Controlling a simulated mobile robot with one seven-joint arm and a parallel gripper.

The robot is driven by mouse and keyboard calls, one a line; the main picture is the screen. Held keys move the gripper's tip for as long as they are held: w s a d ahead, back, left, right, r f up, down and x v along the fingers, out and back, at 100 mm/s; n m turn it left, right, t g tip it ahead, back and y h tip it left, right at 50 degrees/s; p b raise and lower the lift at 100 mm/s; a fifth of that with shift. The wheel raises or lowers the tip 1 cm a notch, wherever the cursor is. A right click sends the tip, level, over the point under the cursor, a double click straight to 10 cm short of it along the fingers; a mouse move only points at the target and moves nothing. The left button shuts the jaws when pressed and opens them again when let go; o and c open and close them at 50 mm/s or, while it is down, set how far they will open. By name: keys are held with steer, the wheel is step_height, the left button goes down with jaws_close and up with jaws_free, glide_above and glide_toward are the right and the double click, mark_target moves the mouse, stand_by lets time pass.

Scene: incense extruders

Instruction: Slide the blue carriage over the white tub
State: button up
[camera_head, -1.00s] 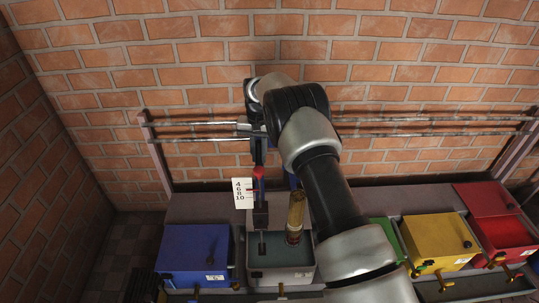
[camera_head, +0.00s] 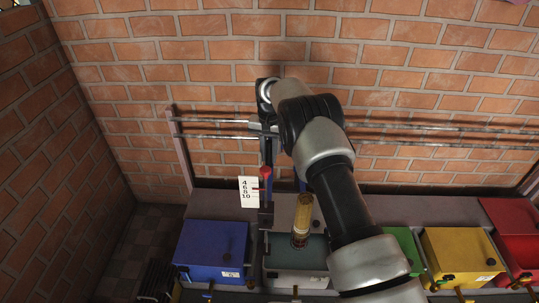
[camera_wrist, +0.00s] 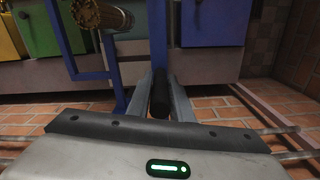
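The blue carriage (camera_head: 301,184) hangs from the wall rails, partly hidden by my arm. It carries a brown-gold cylinder (camera_head: 303,212), a red-topped plunger and a white scale card. In the wrist view its blue frame (camera_wrist: 159,35) stands in front of me. The white tub (camera_head: 297,280), pale grey with a dark inside, sits right of the blue tub. The cylinder's lower end appears over the white tub's rear; the plunger appears near its left edge. My gripper (camera_wrist: 162,86) has its fingers on both sides of the carriage's black handle (camera_wrist: 160,100), apparently closed on it.
A blue tub (camera_head: 211,252) stands to the left, with green (camera_head: 404,244), yellow (camera_head: 460,255) and red (camera_head: 516,250) ones to the right. Two metal rails (camera_head: 430,132) run along the brick wall, with free length on both sides of the carriage.

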steer(key=o, duration=0.3)
step_height(320, 180, up, 17)
steer(key=p, duration=0.3)
steer(key=shift+r, duration=0.2)
steer(key=shift+r, duration=0.1)
